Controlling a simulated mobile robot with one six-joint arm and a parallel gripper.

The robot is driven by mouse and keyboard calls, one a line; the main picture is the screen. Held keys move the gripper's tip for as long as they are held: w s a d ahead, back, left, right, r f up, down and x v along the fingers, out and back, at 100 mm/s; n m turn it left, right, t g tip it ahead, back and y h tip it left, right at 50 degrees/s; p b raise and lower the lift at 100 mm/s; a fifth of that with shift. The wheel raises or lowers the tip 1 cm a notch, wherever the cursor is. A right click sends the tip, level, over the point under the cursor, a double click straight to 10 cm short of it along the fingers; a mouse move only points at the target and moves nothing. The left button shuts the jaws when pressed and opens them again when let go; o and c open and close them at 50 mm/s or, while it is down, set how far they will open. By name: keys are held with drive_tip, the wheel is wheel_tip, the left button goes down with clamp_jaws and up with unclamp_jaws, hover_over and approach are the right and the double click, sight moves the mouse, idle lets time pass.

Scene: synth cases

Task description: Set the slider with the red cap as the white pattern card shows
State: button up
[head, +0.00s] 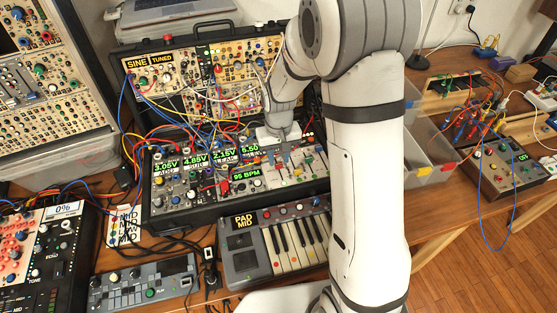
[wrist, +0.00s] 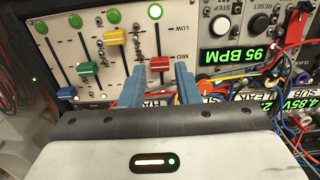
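The red cap (wrist: 160,65) sits on the rightmost of several sliders in the wrist view, whose panel appears upside down with LOW at the top. The cap stands well below the LOW mark, around the MID lettering; its exact level is unclear. My gripper (wrist: 160,75) is open, one blue finger on each side of the red cap, with gaps between. In the head view my gripper (head: 283,138) is over the slider panel (head: 297,175). The white pattern card (head: 125,226) stands left of the small keyboard; its small lines include MID, but not all are readable.
Blue (wrist: 41,28), yellow (wrist: 117,38) and green (wrist: 90,68) caps sit on neighbouring sliders. STEP (wrist: 219,25) and RESET (wrist: 258,25) buttons are to the right. Many patch cables (head: 190,125) cross the modules, and some lie close beside my right finger in the wrist view.

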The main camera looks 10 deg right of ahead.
sight(279, 165)
wheel_tip(279, 165, up, 6)
drive_tip(key=shift+f, duration=0.1)
idle(0.5)
drive_tip(key=shift+s+r, duration=0.15)
drive_tip(key=shift+r, duration=0.05)
drive_tip(key=s+d+r+t, duration=0.1)
drive_tip(key=s+d+r, duration=0.1)
drive_tip(key=s, duration=0.4)
drive_tip(key=s+d+r+m, duration=0.1)
drive_tip(key=s+d+r, duration=0.1)
drive_tip(key=s+r, duration=0.3)
drive_tip(key=s+d+r+t, duration=0.1)
drive_tip(key=s+d+r, duration=0.1)
drive_tip(key=s, duration=0.7)
drive_tip(key=shift+d+r+t, duration=0.25)
drive_tip(key=shift+r+t, duration=0.05)
drive_tip(key=shift+r, duration=0.5)
